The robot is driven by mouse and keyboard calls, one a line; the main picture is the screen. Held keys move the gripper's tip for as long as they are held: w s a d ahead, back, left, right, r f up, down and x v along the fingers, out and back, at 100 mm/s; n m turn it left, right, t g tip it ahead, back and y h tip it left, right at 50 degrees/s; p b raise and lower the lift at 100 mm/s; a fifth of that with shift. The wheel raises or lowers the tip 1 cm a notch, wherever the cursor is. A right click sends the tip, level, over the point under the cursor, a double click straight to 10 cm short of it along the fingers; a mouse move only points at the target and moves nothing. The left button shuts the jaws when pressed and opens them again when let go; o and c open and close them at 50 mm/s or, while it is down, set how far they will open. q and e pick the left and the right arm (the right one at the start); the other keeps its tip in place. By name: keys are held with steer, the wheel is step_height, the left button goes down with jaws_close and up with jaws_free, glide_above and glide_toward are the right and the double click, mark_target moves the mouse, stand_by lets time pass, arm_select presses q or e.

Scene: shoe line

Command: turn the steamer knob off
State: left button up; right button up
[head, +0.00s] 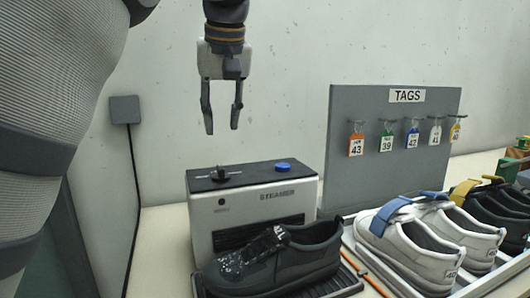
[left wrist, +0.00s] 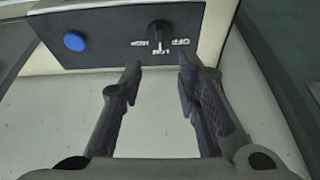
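The steamer (head: 203,228) is a light box with a dark top panel and an open front slot. Its black knob (head: 219,174) stands at the panel's left. In the left wrist view the knob (left wrist: 159,27) sits among three white labels; the one at right reads OFF upside down. The knob's narrow end appears to point at the middle label, not at OFF. My left gripper (head: 222,128) hangs fingers down above the steamer, apart from the knob. In the left wrist view its fingers (left wrist: 158,62) are open and empty. My right gripper is not in view.
A blue button (head: 283,167) is on the panel's right. A black shoe (head: 300,258) stands before the steamer on a dark rack. White shoes (head: 425,243) stand on a rack at right. A grey TAGS board (head: 345,185) rises behind. A wall box (head: 125,109) with a cable is left.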

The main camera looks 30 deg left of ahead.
mark_target(220, 167)
arm_select(q)
steer(key=x, duration=1.1)
steer(key=shift+f, duration=0.15)
steer(key=shift+c, duration=0.2)
jaws_close()
